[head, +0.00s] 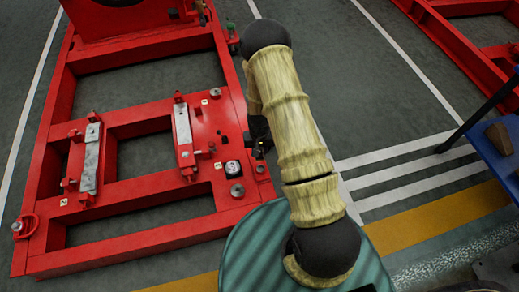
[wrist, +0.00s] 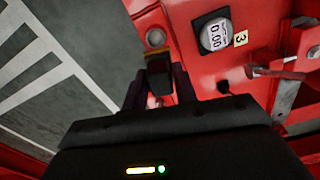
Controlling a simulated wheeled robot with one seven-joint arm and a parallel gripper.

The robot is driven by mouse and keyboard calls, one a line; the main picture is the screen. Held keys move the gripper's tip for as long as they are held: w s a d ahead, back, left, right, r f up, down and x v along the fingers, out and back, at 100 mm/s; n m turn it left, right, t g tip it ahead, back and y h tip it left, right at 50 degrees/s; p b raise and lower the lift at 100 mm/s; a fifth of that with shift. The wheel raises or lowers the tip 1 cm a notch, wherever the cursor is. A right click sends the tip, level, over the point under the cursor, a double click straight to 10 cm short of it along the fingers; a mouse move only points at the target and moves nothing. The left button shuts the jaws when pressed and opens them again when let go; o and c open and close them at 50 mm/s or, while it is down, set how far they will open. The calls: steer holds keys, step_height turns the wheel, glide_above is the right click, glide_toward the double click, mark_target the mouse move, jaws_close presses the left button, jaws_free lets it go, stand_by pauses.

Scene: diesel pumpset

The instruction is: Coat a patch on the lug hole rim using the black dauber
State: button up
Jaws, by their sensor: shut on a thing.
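My gripper (wrist: 158,92) is shut on the black dauber (wrist: 160,78), a small dark block with a brownish upper face, between its two dark fingers. Just beyond the dauber, in the wrist view, is a red lug with a round, pale brown-grey lug hole rim (wrist: 155,38). The dauber's far end is close to this rim, but I cannot tell if they touch. In the head view my gripper (head: 262,146) is a dark shape beside the right edge of the red frame, mostly hidden by my arm. No coated patch can be made out.
The red frame (head: 150,237) carries a round gauge (wrist: 214,35) reading 0.00, a label marked 3 (wrist: 240,38), and metal mounting blocks (head: 183,125). A blue table (head: 497,150) stands at the right. Striped floor (head: 400,180) lies open between.

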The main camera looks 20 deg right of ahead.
mark_target(261, 160)
steer(key=shift+f+b, duration=2.2)
steer(key=shift+f, duration=0.45)
steer(key=shift+r+p, duration=0.1)
steer(key=shift+p, duration=0.2)
steer(key=shift+f+b, duration=0.55)
steer(key=shift+f, duration=0.5)
steer(key=shift+s+r, duration=0.1)
steer(key=shift+s+r+p, duration=0.1)
steer(key=shift+s+p, duration=0.25)
steer(key=shift+p, duration=0.1)
steer(key=shift+s, duration=0.15)
steer(key=shift+s, duration=0.45)
